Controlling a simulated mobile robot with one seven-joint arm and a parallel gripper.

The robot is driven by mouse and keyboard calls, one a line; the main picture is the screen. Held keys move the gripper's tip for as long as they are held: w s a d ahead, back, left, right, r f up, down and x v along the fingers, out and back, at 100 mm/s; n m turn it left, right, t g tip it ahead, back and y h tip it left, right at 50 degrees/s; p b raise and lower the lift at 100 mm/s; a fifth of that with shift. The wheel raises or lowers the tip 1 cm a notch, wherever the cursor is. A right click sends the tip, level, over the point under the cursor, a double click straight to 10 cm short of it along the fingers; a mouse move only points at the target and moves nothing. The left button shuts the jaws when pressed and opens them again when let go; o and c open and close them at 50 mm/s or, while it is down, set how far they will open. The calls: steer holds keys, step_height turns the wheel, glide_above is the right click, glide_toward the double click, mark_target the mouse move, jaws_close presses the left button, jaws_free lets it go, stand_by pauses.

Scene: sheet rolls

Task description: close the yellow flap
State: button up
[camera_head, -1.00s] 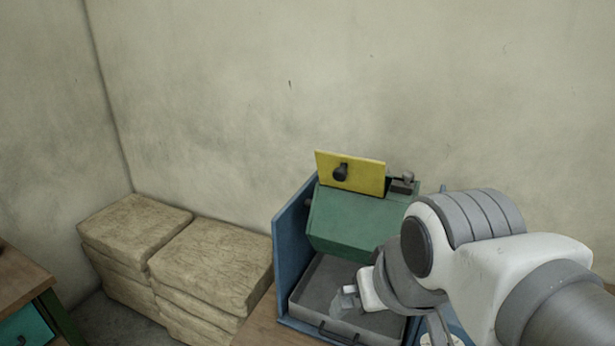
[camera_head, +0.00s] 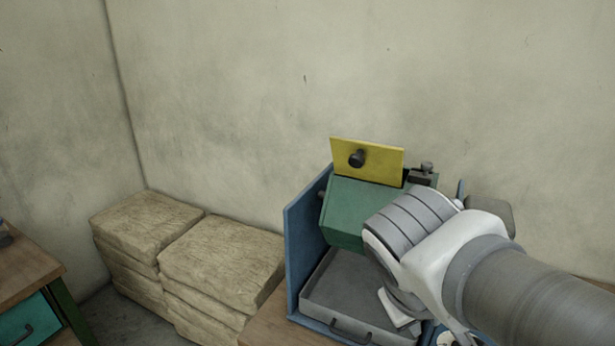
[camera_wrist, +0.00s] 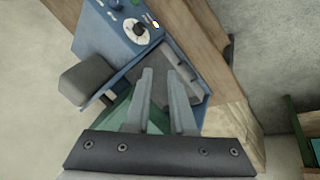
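The yellow flap (camera_head: 380,166) stands raised above the green box (camera_head: 350,205) of a blue-framed machine in the head view. A dark round knob (camera_head: 356,158) is on its face. In the wrist view the green box shows partly behind my fingers (camera_wrist: 112,116), with a small yellowish patch close to the gripper body that may be the flap. My gripper (camera_wrist: 159,72) is open and empty, its two fingers apart over the machine. In the head view my arm covers the box's right part, and my fingers are hidden.
A grey tray (camera_head: 345,285) with a handle lies below the box. A blue side panel (camera_head: 300,240) stands at its left. A blue control panel with a dial (camera_wrist: 140,32) and a grey block (camera_wrist: 85,83) are near my gripper. Stacked sacks (camera_head: 215,260) lie left.

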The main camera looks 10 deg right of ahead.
steer(key=w+d+f+h+b, duration=0.1)
steer(key=w+d+n+h+b, duration=0.1)
steer(key=h+b, duration=0.1)
steer(key=w+d+f+n+h+b, duration=0.1)
steer(key=d+h+b, duration=0.1)
steer(key=shift+w+d+f+t, duration=0.1)
steer(key=shift+w+f+t, duration=0.2)
steer(key=shift+f, duration=0.05)
jaws_close()
steer(key=n+t+h+b, duration=0.3)
steer(key=n+t+b, duration=0.4)
steer(key=t+b, duration=0.6)
glide_toward(356, 163)
steer(key=shift+t, duration=0.8)
steer(key=p+x, duration=0.1)
steer(key=x, duration=0.1)
steer(key=p+x, duration=0.1)
steer(key=x, duration=0.1)
steer(key=f+p+x, duration=0.1)
steer(key=p+x, duration=0.1)
steer(key=shift+w+d, duration=0.35)
steer(key=shift+d, duration=0.15)
